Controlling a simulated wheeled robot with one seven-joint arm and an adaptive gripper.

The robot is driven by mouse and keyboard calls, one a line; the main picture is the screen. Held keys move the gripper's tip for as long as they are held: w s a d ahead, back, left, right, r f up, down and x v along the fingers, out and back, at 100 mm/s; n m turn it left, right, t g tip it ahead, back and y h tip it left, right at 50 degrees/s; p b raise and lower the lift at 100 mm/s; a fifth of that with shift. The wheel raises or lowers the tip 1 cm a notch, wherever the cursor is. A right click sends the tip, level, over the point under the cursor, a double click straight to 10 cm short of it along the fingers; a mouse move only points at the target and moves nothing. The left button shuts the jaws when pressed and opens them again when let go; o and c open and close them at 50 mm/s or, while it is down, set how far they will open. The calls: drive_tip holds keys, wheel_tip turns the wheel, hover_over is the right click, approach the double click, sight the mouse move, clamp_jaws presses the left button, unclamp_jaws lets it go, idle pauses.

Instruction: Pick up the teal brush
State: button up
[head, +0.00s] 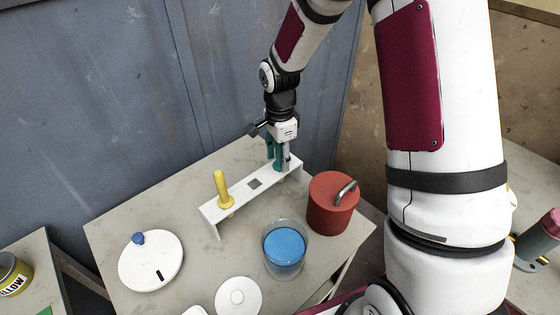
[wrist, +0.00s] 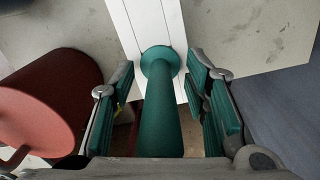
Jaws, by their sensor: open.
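The teal brush (wrist: 161,115) stands upright in the white rack (head: 240,196), at the rack's far right end. In the wrist view its handle runs between my gripper's two fingers, with a gap on both sides. My gripper (head: 279,158) is open, pointing down around the handle, and does not appear to touch it. Its finger pads are also teal, so in the head view I cannot clearly tell brush from pads. The brush's lower part is hidden. The white rack also shows below the handle in the wrist view (wrist: 122,22).
A yellow-handled brush (head: 222,188) stands at the rack's left end. A red cylinder with a metal handle (head: 328,208) is close right of the rack. A glass with blue contents (head: 284,247), a white round lid with blue knob (head: 150,265) and a white disc (head: 238,297) are nearer.

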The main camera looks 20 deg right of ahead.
clamp_jaws()
wheel_tip(320, 180, up, 10)
drive_tip(key=shift+r, duration=0.1)
idle(0.5)
